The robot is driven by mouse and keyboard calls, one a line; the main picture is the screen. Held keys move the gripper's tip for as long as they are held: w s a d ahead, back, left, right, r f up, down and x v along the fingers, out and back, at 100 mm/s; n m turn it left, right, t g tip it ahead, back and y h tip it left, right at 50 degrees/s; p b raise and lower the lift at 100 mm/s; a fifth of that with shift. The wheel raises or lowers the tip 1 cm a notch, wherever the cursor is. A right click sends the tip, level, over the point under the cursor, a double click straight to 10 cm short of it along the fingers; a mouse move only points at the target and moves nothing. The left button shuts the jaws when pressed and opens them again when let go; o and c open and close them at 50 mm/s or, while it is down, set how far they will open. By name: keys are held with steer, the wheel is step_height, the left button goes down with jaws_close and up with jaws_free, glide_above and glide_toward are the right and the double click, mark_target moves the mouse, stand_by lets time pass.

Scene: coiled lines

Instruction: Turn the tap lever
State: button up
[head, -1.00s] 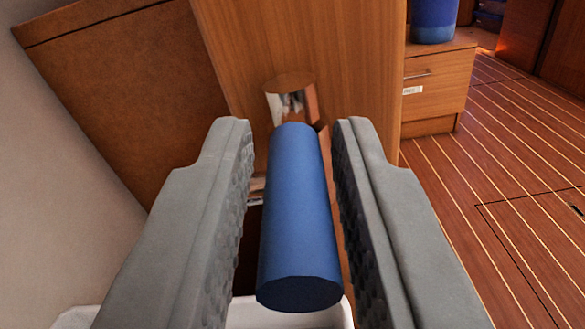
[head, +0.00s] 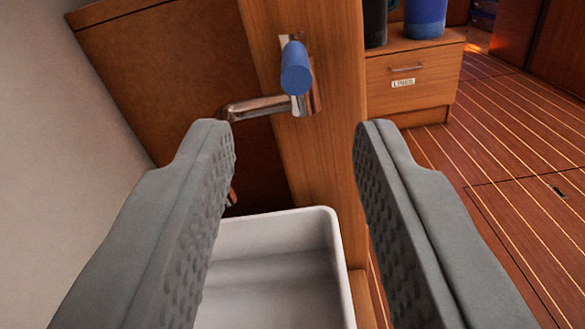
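The tap lever (head: 296,68) is a blue cylinder pointing toward me from a metal tap on a wooden post. The tap's chrome spout (head: 258,107) reaches left from the tap body. My gripper (head: 295,128) is open and empty, its two grey padded fingers wide apart. It stands back from the lever, which shows above and between the fingertips, touching neither. The spout's left end is just above the left fingertip.
A white basin (head: 333,222) lies below the tap, between the fingers in the picture. The wooden post (head: 337,150) rises behind. A drawer cabinet (head: 417,88) with a blue container (head: 425,18) and a dark container (head: 375,22) stands at the back right. The striped wooden floor is clear.

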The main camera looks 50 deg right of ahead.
steer(key=v, duration=0.7)
steer(key=shift+a, duration=0.1)
